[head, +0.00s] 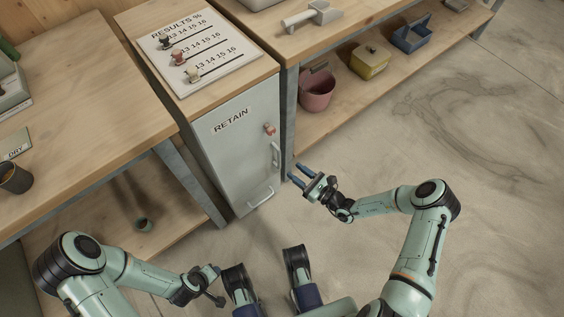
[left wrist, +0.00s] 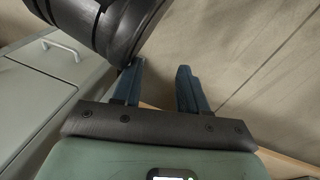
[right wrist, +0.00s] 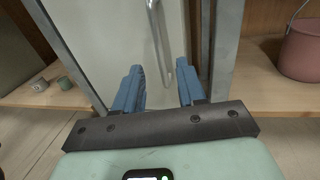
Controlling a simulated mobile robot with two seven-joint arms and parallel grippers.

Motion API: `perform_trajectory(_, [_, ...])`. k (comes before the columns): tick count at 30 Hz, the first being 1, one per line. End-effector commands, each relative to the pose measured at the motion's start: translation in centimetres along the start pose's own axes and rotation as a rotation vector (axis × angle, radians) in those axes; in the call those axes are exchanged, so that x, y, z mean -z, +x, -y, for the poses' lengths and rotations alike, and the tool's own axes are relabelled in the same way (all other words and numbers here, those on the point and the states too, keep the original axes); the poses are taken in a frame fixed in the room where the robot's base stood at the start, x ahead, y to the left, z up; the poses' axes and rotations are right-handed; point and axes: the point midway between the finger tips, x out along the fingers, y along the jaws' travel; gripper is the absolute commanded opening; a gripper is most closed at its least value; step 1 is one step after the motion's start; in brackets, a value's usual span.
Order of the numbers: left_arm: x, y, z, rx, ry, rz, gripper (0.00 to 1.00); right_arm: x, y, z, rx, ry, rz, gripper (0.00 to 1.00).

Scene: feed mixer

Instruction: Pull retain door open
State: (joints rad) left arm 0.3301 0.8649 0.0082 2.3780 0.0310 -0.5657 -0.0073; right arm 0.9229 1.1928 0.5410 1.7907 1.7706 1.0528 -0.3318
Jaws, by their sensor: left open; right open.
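The retain door (head: 232,152) is a pale grey-green panel marked RETAIN on the front of a cabinet. It looks shut. Its upright handle (head: 276,154) is near its right edge, below a small reddish latch (head: 269,129). My right gripper (head: 297,173) is open and empty, just right of and below this handle. In the right wrist view, the handle (right wrist: 155,35) stands ahead of the open fingers (right wrist: 160,70), roughly in line with the gap; I see no contact. My left gripper (left wrist: 157,75) is open and empty, low and away from the door.
A lower horizontal handle (head: 261,197) is near the cabinet's foot. A results board (head: 196,50) lies on top. A shelf on the right holds a pink bucket (head: 317,90), a yellow box (head: 370,61) and a blue box (head: 411,36). The floor (head: 470,130) to the right is clear.

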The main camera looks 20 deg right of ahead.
Motion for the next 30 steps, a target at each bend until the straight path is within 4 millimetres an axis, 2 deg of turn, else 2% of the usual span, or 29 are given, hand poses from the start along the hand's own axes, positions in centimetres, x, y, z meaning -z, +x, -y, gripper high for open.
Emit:
perform_trajectory(3, [-1.4, 1.2, 1.1, 0.019, -0.011, 0.044, 0.43, 0.2, 2.7, -0.1, -0.002, 0.0, 0.001, 0.4])
perform_trajectory(9, [-3.0, 2.1, 2.4, 0.044, -0.026, 0.099, 0.43, 0.2, 5.8, -0.1, -0.003, -0.001, -0.001, 0.4])
perform_trajectory(15, [-3.8, 2.5, 3.0, 0.055, -0.034, 0.124, 0.43, 0.1, 7.2, -0.1, -0.002, 0.0, -0.001, 0.4])
perform_trajectory(23, [-3.9, 2.4, 3.0, 0.056, -0.035, 0.127, 0.43, 0.0, 7.2, -0.1, -0.002, 0.0, -0.002, 0.4])
perform_trajectory(25, [-3.9, 2.4, 3.0, 0.056, -0.034, 0.127, 0.43, 0.1, 7.2, -0.1, -0.002, 0.0, -0.002, 0.24])
perform_trajectory(27, [-3.9, 2.4, 3.0, 0.056, -0.034, 0.127, 0.43, 0.1, 7.2, -0.1, -0.002, 0.0, -0.001, 0.01])
perform_trajectory(30, [-3.9, 2.4, 3.0, 0.056, -0.034, 0.127, 0.43, 0.1, 7.2, -0.1, -0.002, 0.0, -0.002, 0.0])
